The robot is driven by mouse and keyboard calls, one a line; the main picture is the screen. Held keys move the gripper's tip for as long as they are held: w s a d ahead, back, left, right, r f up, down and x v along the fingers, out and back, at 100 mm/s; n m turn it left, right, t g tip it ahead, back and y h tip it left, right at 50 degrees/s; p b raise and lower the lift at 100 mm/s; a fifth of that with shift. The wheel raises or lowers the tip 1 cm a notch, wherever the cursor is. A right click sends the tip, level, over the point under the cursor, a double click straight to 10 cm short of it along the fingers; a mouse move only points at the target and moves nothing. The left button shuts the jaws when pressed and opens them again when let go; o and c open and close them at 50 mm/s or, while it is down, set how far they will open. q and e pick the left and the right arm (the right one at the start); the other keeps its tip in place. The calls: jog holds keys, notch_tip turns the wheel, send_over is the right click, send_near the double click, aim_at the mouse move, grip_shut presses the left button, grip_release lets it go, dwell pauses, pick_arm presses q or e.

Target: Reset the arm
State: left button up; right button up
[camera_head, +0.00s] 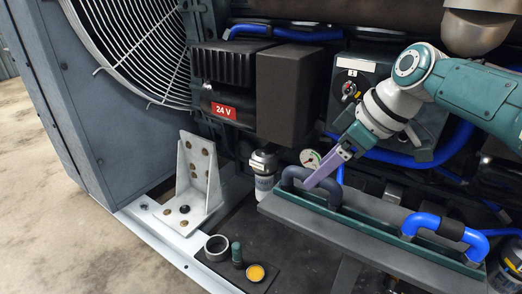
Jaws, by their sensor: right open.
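My right arm comes in from the right, white and teal. Its gripper (318,176) has pale purple fingers that point down and to the left. It is open, and its fingertips are at the dark curved handle (333,187) on the left part of a long grey and teal panel (350,240). I cannot tell whether the fingers touch the handle or only pass in front of it. My left gripper is not in view.
A blue hose with a black sleeve (452,228) arches over the panel's right end. A metal bracket (197,178), a grey ring (217,247) and a yellow-topped cup (256,273) stand at the left. A fan guard (135,45) and black 24 V unit (224,70) are behind.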

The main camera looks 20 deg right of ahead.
jog(key=p+v, duration=0.3)
jog(key=v, duration=0.4)
jog(key=shift+r+p, duration=0.15)
jog(key=shift+p, duration=0.15)
jog(key=s+a+r+m+g+h+p, duration=0.1)
jog(key=s+a+r+m+h+p, duration=0.15)
jog(key=s+r+p, duration=1.25)
jog(key=s+a+r+m+h+p, duration=0.1)
jog(key=s+a+r+m+p, duration=0.3)
jog(key=s+r+p, duration=1)
notch_tip(320, 180, up, 37)
jog(key=w+p, duration=0.2)
jog(key=p, duration=3.6)
jog(key=shift+f, duration=0.1)
